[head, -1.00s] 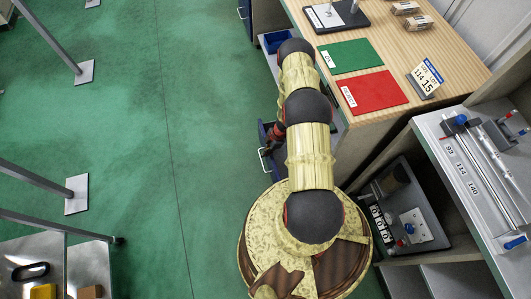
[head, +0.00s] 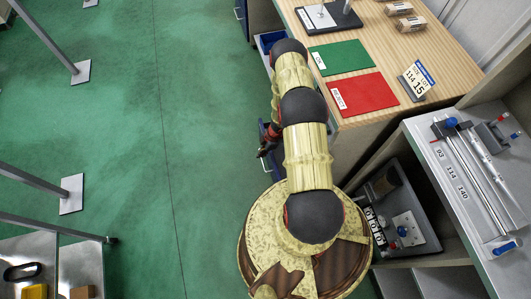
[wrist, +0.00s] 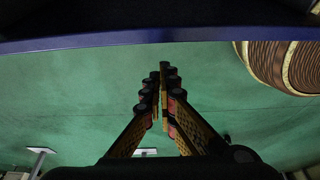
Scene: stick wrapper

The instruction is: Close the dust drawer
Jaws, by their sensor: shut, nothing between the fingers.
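In the wrist view a long blue edge (wrist: 150,36), likely the drawer's, crosses the top of the picture. My gripper (head: 262,152) is at the drawer's outer side, partly hidden by the arm. The wrist view shows its fingers (wrist: 161,85) together and empty, with green floor behind them. I cannot tell whether they touch the drawer.
The bench (head: 400,60) holds a green mat (head: 341,57), a red mat (head: 363,93) and a number sign (head: 417,80). Another open compartment with a blue bin (head: 270,40) is farther along. A shelf with rods (head: 470,170) stands right. Green floor (head: 200,100) is free to the left.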

